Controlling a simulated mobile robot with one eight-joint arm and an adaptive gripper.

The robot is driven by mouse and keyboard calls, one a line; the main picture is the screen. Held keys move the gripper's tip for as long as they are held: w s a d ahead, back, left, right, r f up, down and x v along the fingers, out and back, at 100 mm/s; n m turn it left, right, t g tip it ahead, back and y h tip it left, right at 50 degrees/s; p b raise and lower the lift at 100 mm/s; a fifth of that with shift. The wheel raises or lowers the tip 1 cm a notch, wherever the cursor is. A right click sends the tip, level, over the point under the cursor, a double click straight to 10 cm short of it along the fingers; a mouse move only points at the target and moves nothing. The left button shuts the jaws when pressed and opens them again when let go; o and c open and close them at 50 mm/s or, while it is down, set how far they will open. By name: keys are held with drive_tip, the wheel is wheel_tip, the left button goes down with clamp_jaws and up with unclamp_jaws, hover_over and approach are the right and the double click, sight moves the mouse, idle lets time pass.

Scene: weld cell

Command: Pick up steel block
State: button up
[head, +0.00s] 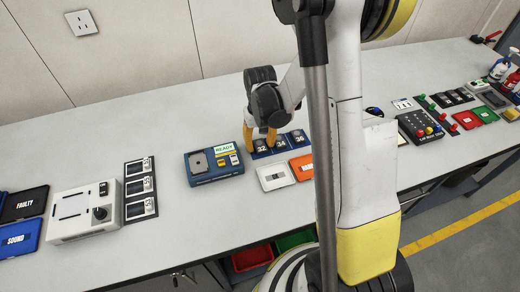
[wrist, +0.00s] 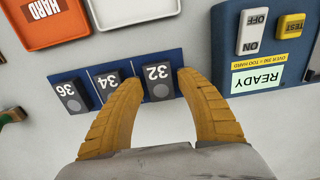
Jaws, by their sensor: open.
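Three small dark grey blocks stand in a row on a blue mat (wrist: 137,62), numbered 32, 34 and 36; the frames do not show which is called the steel block. In the wrist view, block 32 (wrist: 156,90) lies between the tips of my gripper (wrist: 160,78), with block 34 (wrist: 106,84) just outside one finger and block 36 (wrist: 70,98) farther left. My gripper's yellow fingers are open and point down; contact with block 32 cannot be told. In the head view, my gripper (head: 260,141) is over the mat's left end, partly hiding block 32.
A blue tester (head: 214,166) reading READY stands left of the mat. A white tray (head: 275,177) and an orange HARD tray (head: 302,167) lie in front. A button panel (head: 422,128) is to the right. Bare table lies behind the mat.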

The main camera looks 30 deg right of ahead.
drive_tip(key=shift+f, duration=0.3)
drive_tip(key=shift+r, duration=0.1)
drive_tip(key=shift+c, duration=0.5)
clamp_jaws()
